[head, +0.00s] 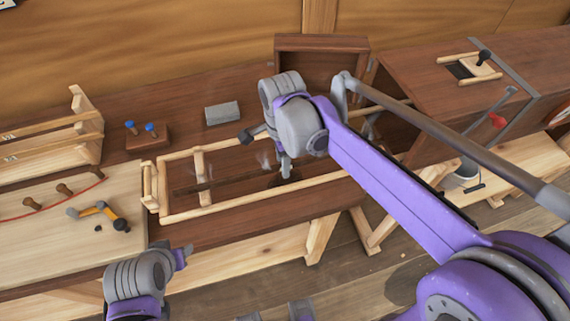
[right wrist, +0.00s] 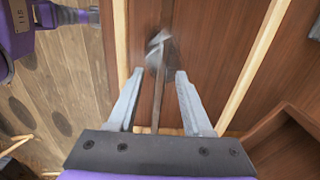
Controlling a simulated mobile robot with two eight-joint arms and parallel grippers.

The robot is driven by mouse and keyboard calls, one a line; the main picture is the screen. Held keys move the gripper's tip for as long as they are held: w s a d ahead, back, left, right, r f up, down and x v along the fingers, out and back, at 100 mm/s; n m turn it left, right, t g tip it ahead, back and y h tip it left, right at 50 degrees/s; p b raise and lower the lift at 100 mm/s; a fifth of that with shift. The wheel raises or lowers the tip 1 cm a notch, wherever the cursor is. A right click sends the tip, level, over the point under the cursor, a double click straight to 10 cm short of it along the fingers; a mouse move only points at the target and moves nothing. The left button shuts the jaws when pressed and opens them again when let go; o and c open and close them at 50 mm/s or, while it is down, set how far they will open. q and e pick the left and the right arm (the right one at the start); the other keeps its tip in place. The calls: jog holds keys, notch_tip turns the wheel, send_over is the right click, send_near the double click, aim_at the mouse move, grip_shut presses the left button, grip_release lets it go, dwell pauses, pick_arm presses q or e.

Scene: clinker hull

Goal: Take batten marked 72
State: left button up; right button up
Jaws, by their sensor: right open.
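Pale battens (head: 50,128) lie across a wooden rack at the far left of the bench in the head view. They bear small dark marks that I cannot read surely, so I cannot tell which is 72. My right gripper (head: 287,172) is far to their right, pointing down over a long pale wooden frame (head: 180,216). In the right wrist view the gripper (right wrist: 158,95) is open, its fingers apart above a narrow dark strip (right wrist: 157,110) with a blurred grey thing (right wrist: 160,50) on or over it. My left gripper (head: 183,257) is at the bench's front; its jaws are unclear.
A grey block (head: 222,113) and a wooden block with blue-topped pegs (head: 148,138) stand behind the frame. A pale board (head: 60,225) with pegs and an orange-handled tool (head: 98,212) lies at left. An open brown box (head: 322,45) stands behind my right arm.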

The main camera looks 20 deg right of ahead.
grip_shut()
dwell(0.3)
